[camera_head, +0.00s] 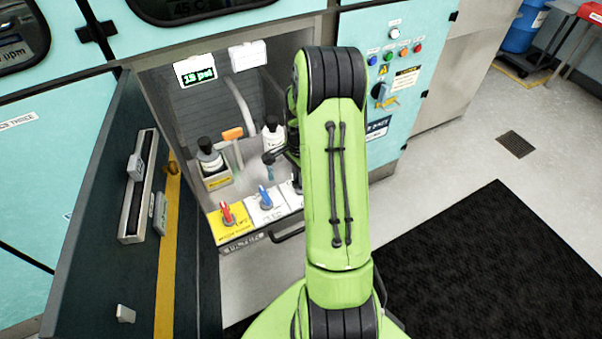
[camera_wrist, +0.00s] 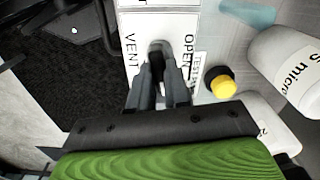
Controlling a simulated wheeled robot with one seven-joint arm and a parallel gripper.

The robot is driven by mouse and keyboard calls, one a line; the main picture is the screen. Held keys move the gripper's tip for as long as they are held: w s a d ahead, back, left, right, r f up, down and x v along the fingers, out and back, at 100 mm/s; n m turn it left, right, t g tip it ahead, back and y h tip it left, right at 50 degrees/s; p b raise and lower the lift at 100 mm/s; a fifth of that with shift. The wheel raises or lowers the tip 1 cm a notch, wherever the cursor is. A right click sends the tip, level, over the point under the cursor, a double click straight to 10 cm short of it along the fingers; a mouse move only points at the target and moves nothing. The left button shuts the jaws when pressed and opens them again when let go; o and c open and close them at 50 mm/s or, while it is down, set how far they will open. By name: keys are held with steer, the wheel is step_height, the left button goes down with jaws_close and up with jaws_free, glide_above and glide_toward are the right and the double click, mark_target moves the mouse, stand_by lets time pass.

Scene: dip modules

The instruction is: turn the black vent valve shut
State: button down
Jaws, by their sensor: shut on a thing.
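The black vent valve (camera_wrist: 156,62) is in the wrist view, on a white plate lettered VENT and OPEN. My gripper (camera_wrist: 160,78) has its two grey fingers on either side of the black handle and is shut on it. The fingers cover part of the handle, so its exact angle is hard to tell. In the head view my green arm hides the valve; only the edge of its white plate shows beside the blue-handled valve (camera_head: 265,197). The red-handled valve (camera_head: 227,212) is on a yellow plate further left.
Bottles with black caps (camera_head: 209,157) stand behind the valves. A yellow button (camera_wrist: 223,86) and a white filter bottle (camera_wrist: 288,62) are right of my fingers. The open door (camera_head: 110,210) bounds the left.

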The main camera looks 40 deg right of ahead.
steer(key=shift+m, duration=1)
steer(key=c, duration=1.1)
jaws_free()
step_height(320, 180, up, 16)
steer(key=p, duration=0.5)
steer(key=shift+f, duration=0.1)
